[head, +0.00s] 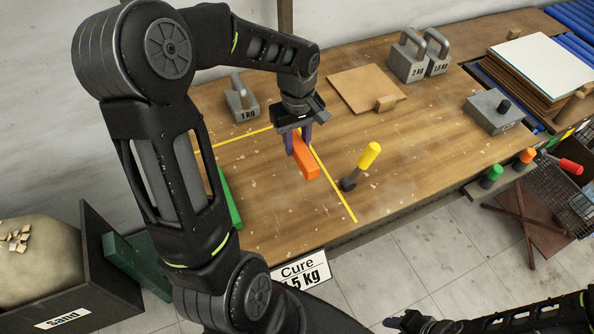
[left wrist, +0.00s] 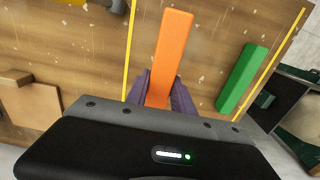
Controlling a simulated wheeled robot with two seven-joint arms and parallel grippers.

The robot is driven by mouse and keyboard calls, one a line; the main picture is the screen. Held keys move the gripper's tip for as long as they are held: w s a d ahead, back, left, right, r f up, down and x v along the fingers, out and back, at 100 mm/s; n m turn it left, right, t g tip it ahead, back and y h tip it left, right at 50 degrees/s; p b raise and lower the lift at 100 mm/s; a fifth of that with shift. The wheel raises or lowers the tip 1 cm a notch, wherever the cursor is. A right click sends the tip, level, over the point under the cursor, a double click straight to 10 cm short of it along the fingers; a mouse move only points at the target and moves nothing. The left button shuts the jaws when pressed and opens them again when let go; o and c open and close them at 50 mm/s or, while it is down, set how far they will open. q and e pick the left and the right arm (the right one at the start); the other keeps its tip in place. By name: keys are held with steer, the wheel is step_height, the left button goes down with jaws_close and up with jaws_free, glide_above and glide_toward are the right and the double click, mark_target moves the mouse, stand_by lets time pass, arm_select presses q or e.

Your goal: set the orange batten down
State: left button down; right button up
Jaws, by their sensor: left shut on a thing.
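My left gripper (head: 298,134) is shut on the orange batten (head: 307,162), near one end of it. In the left wrist view the batten (left wrist: 173,48) sticks out between the purple fingers (left wrist: 160,92). It is over the bench area marked by yellow lines (head: 335,185), close to the right-hand line in the head view. I cannot tell whether it touches the bench. The green batten (head: 230,199) lies apart from it, near the left line, and shows in the left wrist view (left wrist: 242,78). My right gripper (head: 405,321) is partly in view at the bottom; its jaws are unclear.
A yellow-handled tool (head: 361,166) stands just right of the marked area. A 1 kg weight (head: 241,101), a brown board (head: 364,88) and two larger weights (head: 408,57) are farther back. Bare bench (head: 275,215) lies between the battens.

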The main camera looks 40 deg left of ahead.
arm_select(q)
steer(key=b, duration=0.4)
glide_above(297, 175)
step_height(297, 175, down, 6)
steer(key=shift+f, duration=0.25)
steer(key=shift+d, duration=0.1)
steer(key=shift+f+b, duration=1.35)
steer(key=shift+f, duration=0.5)
steer(key=shift+f, duration=0.2)
steer(key=c, duration=1.1)
jaws_free()
steer(key=shift+r, duration=0.15)
